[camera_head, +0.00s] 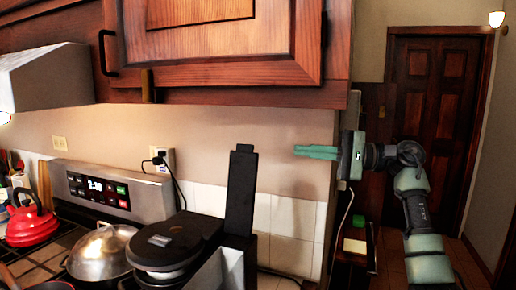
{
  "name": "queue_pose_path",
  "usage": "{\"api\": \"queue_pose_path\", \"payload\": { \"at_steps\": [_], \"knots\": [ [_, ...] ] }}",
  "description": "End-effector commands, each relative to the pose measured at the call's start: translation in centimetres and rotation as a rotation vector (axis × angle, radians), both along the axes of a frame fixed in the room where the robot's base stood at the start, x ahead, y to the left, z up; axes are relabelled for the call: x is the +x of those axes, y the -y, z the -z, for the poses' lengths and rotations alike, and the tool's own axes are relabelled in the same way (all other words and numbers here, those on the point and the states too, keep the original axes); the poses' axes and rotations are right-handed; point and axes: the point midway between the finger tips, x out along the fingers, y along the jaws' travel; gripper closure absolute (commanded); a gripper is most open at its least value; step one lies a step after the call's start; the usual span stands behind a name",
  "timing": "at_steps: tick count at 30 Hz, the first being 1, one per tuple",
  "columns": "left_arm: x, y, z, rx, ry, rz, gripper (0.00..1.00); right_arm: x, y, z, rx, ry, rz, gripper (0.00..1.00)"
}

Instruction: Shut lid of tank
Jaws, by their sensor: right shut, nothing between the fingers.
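A black and grey appliance (175,241) stands at the bottom centre, partly cut off by the lower edge. A tall flat black panel (241,190) stands upright at its right side. It looks like the raised lid of the tank, but the hinge and tank opening cannot be made out. My right gripper (298,152) is to the right of the panel, level with its top in the picture. Its green fingers point left and are shut and empty, apart from the panel. My left gripper is not in view.
Wooden wall cabinets (230,45) hang above. A stove panel (105,190), a silver-lidded pot (102,252) and a red kettle (31,223) are at left. A wall socket (161,158) with a plug is behind. Open wall space lies between panel and gripper.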

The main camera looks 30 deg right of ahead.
Motion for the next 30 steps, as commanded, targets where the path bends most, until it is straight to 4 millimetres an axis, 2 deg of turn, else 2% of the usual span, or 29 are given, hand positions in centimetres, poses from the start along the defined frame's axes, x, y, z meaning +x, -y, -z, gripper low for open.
{"api": "queue_pose_path", "payload": {
  "at_steps": [8, 16, 21, 30],
  "knots": [
    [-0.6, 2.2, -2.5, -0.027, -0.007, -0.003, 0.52, 2.4, -3.8, -0.8, -0.003, 0.001, -0.007, 1.0],
    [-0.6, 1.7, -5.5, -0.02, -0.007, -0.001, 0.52, 5.6, -8.6, -1.2, -0.001, 0.001, -0.006, 1.0],
    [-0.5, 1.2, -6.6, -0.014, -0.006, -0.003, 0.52, 3.9, -10.0, -1.5, -0.003, 0.001, -0.003, 1.0],
    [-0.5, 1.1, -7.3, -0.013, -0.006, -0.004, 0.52, 2.9, -11.0, -1.5, -0.003, 0.0, -0.003, 1.0]
  ]
}}
